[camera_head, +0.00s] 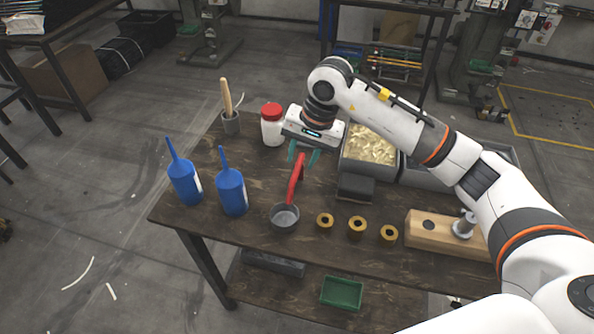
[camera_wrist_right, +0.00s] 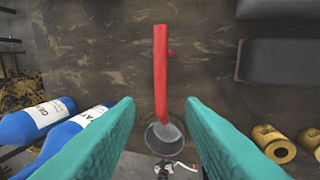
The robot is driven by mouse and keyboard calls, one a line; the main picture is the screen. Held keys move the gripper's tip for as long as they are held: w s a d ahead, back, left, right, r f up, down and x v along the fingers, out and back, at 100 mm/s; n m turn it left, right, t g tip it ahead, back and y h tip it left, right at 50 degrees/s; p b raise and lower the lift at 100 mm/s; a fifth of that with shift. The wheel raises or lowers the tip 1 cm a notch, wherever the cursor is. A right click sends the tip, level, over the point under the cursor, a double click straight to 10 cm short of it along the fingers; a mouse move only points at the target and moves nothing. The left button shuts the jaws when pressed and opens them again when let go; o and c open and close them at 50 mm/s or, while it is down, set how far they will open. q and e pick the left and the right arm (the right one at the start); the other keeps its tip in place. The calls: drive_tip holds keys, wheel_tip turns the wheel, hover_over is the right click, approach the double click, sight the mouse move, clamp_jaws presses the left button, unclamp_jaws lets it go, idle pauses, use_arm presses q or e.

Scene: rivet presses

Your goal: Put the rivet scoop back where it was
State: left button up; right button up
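The rivet scoop has a red handle (camera_head: 297,180) and a round grey cup (camera_head: 285,217). It stands on the dark wooden table, its handle pointing up and away from the cup toward my right gripper. My right gripper (camera_head: 303,156) has two teal fingers, spread wide, above the handle's far end. In the right wrist view the red handle (camera_wrist_right: 160,70) lies between the lines of the two open fingers, with clear gaps on both sides, and the cup (camera_wrist_right: 164,136) is at the lower middle. My left gripper is not in view.
Two blue bottles (camera_head: 232,192) stand left of the scoop. A red-lidded jar (camera_head: 272,126) and a cup holding a wooden handle (camera_head: 230,122) are behind. Brass rings (camera_head: 357,227), a dark block (camera_head: 355,188), a bin of pale pieces (camera_head: 369,148) and a wooden block (camera_head: 430,230) are to the right.

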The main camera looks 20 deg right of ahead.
drive_tip(key=shift+v, duration=2.3)
